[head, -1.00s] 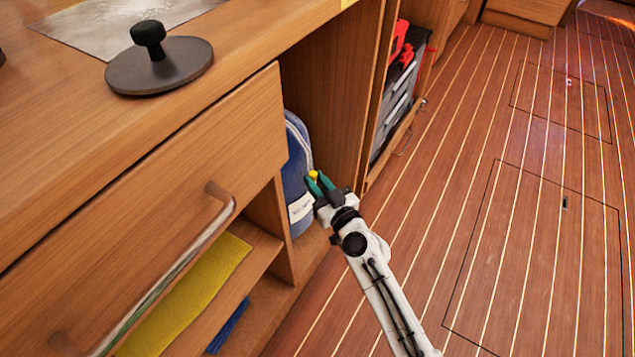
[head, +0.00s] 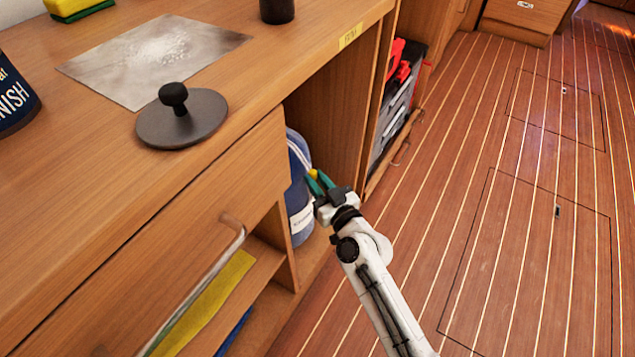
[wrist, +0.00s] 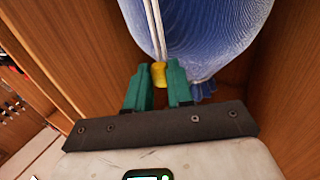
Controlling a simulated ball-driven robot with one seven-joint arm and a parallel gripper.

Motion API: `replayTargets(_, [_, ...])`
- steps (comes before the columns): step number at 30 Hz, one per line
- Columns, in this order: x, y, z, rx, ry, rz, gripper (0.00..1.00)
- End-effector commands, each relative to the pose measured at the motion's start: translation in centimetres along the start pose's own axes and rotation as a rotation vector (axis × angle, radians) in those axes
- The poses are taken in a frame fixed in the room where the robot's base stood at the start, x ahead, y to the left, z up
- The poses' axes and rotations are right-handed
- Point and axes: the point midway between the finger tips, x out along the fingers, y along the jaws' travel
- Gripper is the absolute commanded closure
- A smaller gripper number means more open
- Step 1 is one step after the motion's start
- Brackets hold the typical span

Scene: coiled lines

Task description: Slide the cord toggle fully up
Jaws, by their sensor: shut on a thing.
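The yellow cord toggle (wrist: 158,75) sits on a pale double cord (wrist: 155,28) that runs up in front of a blue mesh bag (wrist: 215,30). My gripper (wrist: 159,83) has its green fingers shut on the toggle, one on each side. In the head view the toggle (head: 313,174) shows as a small yellow spot at the tips of my gripper (head: 318,182). The blue bag (head: 297,185) stands in the open cabinet bay, with a white label low on it. The gathered bag end (wrist: 204,88) shows beside the right finger.
The bay's wooden walls (wrist: 100,60) stand close on both sides of the bag. A drawer with a metal handle (head: 205,280) and a shelf with yellow cloth (head: 205,305) lie left. The plank floor (head: 500,200) is clear.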

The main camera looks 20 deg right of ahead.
Motion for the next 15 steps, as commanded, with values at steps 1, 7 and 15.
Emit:
replayTargets(1, [-0.03,0.00,-0.10,0.000,0.000,0.000,1.00])
replayTargets(7, [-0.02,0.01,-0.02,0.000,0.000,0.000,1.00])
replayTargets(15, [-0.02,0.01,-0.02,0.000,0.000,0.000,0.66])
